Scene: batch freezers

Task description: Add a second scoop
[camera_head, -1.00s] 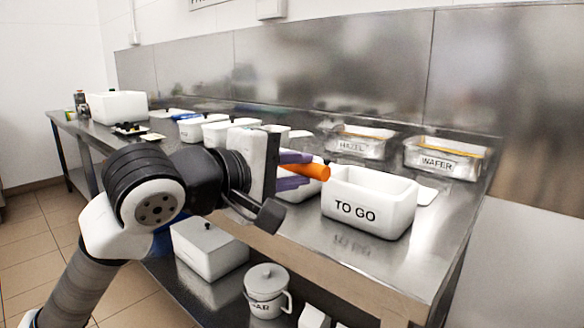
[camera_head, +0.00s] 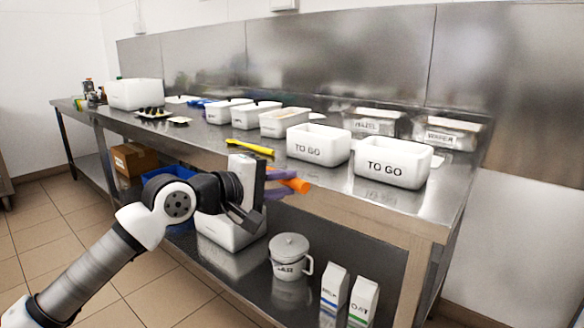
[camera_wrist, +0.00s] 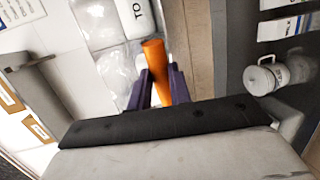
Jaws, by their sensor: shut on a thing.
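My gripper (camera_head: 284,184) has purple fingers and is shut on an orange cylindrical tool (camera_head: 300,185). They are in front of the counter's front edge, below the level of its top. In the wrist view the orange tool (camera_wrist: 155,60) stands between the two fingers (camera_wrist: 157,88); whether it has a scoop end cannot be told. Two white tubs marked TO GO, a left one (camera_head: 318,150) and a right one (camera_head: 392,170), stand on the counter to the right of my gripper. Their contents are hidden. A yellow long-handled tool (camera_head: 250,147) lies left of them.
Several white tubs (camera_head: 230,112) line the steel counter (camera_head: 190,136). Bins marked HAZEL (camera_head: 374,124) and WAFER (camera_head: 440,136) stand at the back right. The lower shelf holds a lidded pot (camera_head: 289,262) and cartons (camera_head: 335,285). The floor (camera_head: 140,270) in front is clear.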

